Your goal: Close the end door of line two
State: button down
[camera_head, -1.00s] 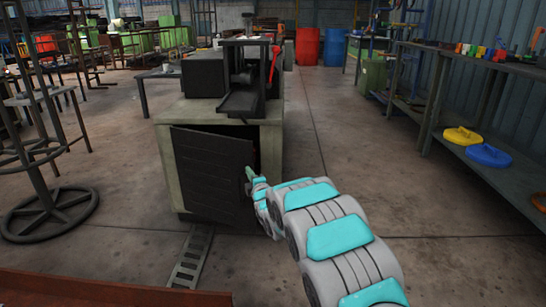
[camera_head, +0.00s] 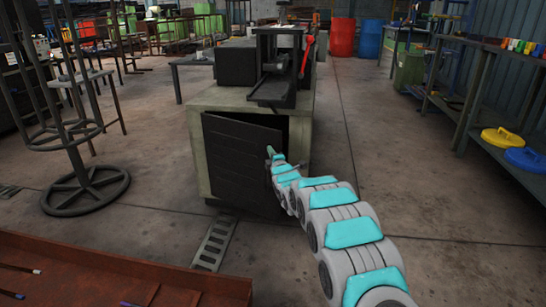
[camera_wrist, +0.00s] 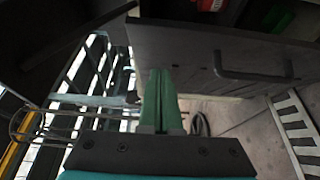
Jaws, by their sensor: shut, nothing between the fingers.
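The end door (camera_head: 238,158) is a dark slatted panel on the near end of a pale green machine cabinet (camera_head: 203,170). It stands ajar, with a dark gap along its right edge. My gripper (camera_head: 270,150) is in front of the door near that free right edge. In the wrist view its green fingers (camera_wrist: 160,72) are together and empty, with their tips at the edge of the dark door panel (camera_wrist: 190,50). I cannot tell if they touch it. A black bar handle (camera_wrist: 250,76) shows on the panel. No line number is readable.
A floor grate (camera_head: 213,243) lies in front of the cabinet. A rust-red trough (camera_head: 120,262) crosses the near left. A round-based metal stand (camera_head: 85,190) is at left. Shelves (camera_head: 500,105) line the right wall. The floor right of the cabinet is clear.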

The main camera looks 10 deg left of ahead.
jog(key=shift+w+d+f, duration=0.1)
jog(key=shift+w+d, duration=0.1)
jog(key=shift+w, duration=0.6)
jog(key=shift+w+d+r, duration=0.1)
jog(key=shift+w+d, duration=0.1)
jog(key=shift+w, duration=0.55)
jog(key=shift+w+d+f, duration=0.1)
jog(key=shift+w+d, duration=0.1)
jog(key=shift+w, duration=0.6)
